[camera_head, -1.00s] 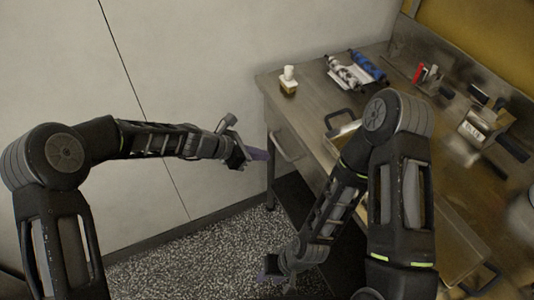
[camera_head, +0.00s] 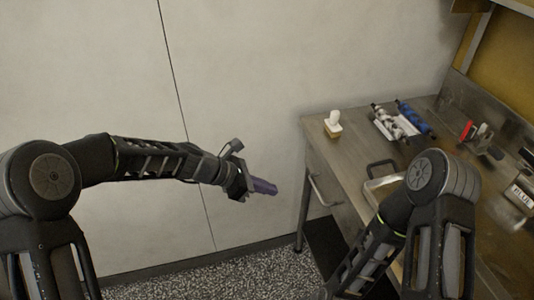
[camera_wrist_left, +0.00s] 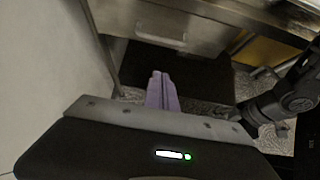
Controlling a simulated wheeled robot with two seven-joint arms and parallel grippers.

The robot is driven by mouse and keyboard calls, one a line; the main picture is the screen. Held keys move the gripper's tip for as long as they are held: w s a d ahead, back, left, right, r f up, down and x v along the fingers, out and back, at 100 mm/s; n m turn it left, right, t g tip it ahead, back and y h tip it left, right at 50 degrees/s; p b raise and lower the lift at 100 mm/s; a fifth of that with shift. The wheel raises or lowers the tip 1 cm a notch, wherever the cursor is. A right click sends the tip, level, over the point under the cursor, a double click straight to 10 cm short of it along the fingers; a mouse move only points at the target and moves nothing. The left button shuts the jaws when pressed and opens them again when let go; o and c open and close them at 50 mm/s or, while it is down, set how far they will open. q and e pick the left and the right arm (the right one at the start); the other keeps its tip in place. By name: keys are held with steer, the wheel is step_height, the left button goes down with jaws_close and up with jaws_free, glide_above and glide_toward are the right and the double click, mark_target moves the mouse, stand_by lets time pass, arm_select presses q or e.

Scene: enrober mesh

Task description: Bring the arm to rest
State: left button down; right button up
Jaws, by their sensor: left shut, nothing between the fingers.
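My left gripper (camera_head: 264,187) is shut and empty, with its purple fingers together. It hangs in the air in front of the pale wall, to the left of the steel table and apart from it. In the left wrist view the closed fingers (camera_wrist_left: 161,92) point toward the dark mat and the table's underside. My right arm (camera_head: 405,225) is bent down in front of the table. Its gripper is outside the head view.
The steel table (camera_head: 340,150) has a handled drawer front at its left end. On it are a white-topped block (camera_head: 333,124), rollers (camera_head: 388,123), a blue roller (camera_head: 414,118), a tray (camera_head: 384,187) and a labelled box (camera_head: 519,195). Floor at left is clear.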

arm_select(q)
steer(key=s+a+f+m+y, duration=0.3)
steer(key=s+a+f+m, duration=0.1)
steer(key=f+m, duration=0.4)
steer(key=s+a+f+m+y, duration=0.2)
steer(key=s+a+f+m, duration=0.25)
steer(key=f, duration=0.45)
steer(key=s+f+m+g, duration=0.1)
steer(key=s+f+m, duration=0.2)
steer(key=s, duration=0.6)
steer(key=s+a+f+m, duration=0.1)
steer(key=s+f+m, duration=0.2)
steer(key=s+f, duration=0.3)
steer(key=s, duration=0.4)
steer(key=shift+g+y, duration=0.3)
steer(key=shift+g, duration=0.1)
